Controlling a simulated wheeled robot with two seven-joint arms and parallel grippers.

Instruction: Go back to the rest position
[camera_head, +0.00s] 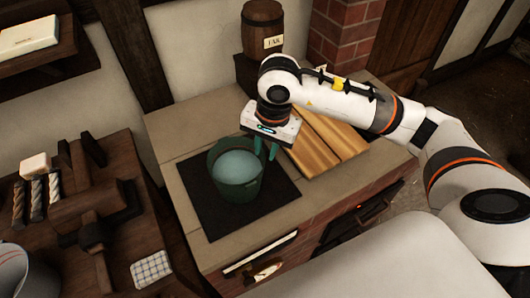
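My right arm comes in from the right, and my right gripper (265,149) points down at the far right rim of a dark green pot (238,187). Its two greenish fingers stand apart with a gap between them. They are close to the rim; I cannot tell whether they touch it. The pot stands upright on a black plate (276,210) on the stone-topped stove and holds a pale bluish liquid. My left gripper is not in view.
A labelled barrel (262,27) stands at the back beside a brick column (343,33). A dark wooden bench (135,225) at left holds rope pieces (36,198), a checked cloth (151,270) and a pail (12,272).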

